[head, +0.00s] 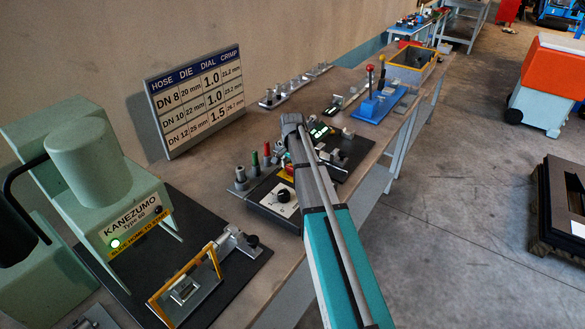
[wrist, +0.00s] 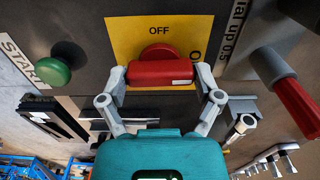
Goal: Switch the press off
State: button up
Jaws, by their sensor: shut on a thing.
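The press (head: 92,165) is a pale green machine marked KANEZUMO at the left of the head view. Part of another letter shows at the right, behind my finger. My gripper (wrist: 160,76) is shut on the red handle, one finger at each end of it. The handle lies nearly level across the picture. In the head view my arm hides the gripper.
The control box has a white dial (head: 283,202). A sign board (head: 195,98) stands behind. Open floor lies right of the bench.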

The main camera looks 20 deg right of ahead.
jog(key=n, duration=0.4)
jog(key=shift+n, duration=0.3)
jog(key=n, duration=0.4)
jog(key=shift+n, duration=0.3)
jog(key=n, duration=0.8)
jog(key=shift+n, duration=0.3)
jog(key=shift+w, duration=0.1)
jog(key=o, duration=0.9)
jog(key=shift+m, duration=0.4)
